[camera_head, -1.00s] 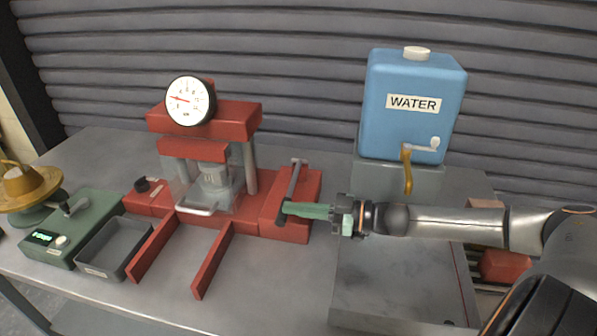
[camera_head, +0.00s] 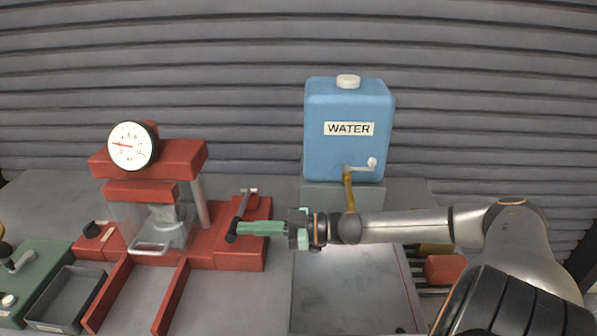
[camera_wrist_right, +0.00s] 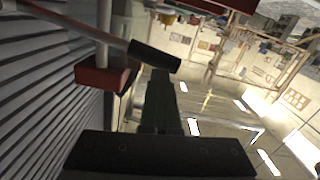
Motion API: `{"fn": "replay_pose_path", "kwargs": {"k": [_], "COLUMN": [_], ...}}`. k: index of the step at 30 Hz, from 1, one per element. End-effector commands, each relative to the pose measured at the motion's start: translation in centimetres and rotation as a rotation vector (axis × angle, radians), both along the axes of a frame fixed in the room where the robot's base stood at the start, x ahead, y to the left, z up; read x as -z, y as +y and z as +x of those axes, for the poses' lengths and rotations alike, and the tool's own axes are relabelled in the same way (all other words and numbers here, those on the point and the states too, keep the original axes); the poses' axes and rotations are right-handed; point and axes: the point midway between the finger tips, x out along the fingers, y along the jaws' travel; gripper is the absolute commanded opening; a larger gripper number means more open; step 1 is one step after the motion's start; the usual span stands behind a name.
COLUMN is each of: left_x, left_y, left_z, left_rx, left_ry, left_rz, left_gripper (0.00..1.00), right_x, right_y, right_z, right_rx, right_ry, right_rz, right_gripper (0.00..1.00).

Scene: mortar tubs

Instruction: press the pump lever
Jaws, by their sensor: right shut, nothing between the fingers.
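The pump lever (camera_head: 241,212) is a thin grey rod with a black grip, on the right side of the red press (camera_head: 225,245). It slants from its rear pivot toward the front left. My right gripper (camera_head: 241,229) has its green fingers shut and empty. Its tips are at the black grip in the head view. In the right wrist view the lever's black grip (camera_wrist_right: 155,55) lies just past the shut fingertips (camera_wrist_right: 162,75). I cannot tell whether they touch. My left gripper is not in view.
The press carries a round white gauge (camera_head: 131,146). A blue water tank (camera_head: 348,130) with a brass tap (camera_head: 349,190) stands behind my right arm. A grey tray (camera_head: 66,295) and a green device (camera_head: 30,265) are at the left. The grey table is clear at front centre.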

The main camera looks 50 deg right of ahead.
Motion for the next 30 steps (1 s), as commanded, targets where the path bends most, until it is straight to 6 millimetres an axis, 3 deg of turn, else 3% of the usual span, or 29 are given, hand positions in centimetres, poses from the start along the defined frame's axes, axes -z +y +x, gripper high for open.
{"fn": "replay_pose_path", "kwargs": {"k": [6, 18, 30], "left_x": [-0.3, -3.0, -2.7], "left_y": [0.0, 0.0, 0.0], "left_z": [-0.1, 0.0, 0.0], "left_rx": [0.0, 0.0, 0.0], "left_ry": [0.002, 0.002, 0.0], "left_rz": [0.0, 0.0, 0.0], "left_gripper": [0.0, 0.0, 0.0], "right_x": [0.3, -0.3, -0.1], "right_y": [-1.6, -4.8, -6.2], "right_z": [-2.0, -5.7, -7.4], "right_rx": [-0.001, -0.001, -0.003], "right_ry": [0.007, 0.007, 0.003], "right_rz": [-0.001, -0.001, 0.0], "right_gripper": [0.0, 0.0, 0.0]}}
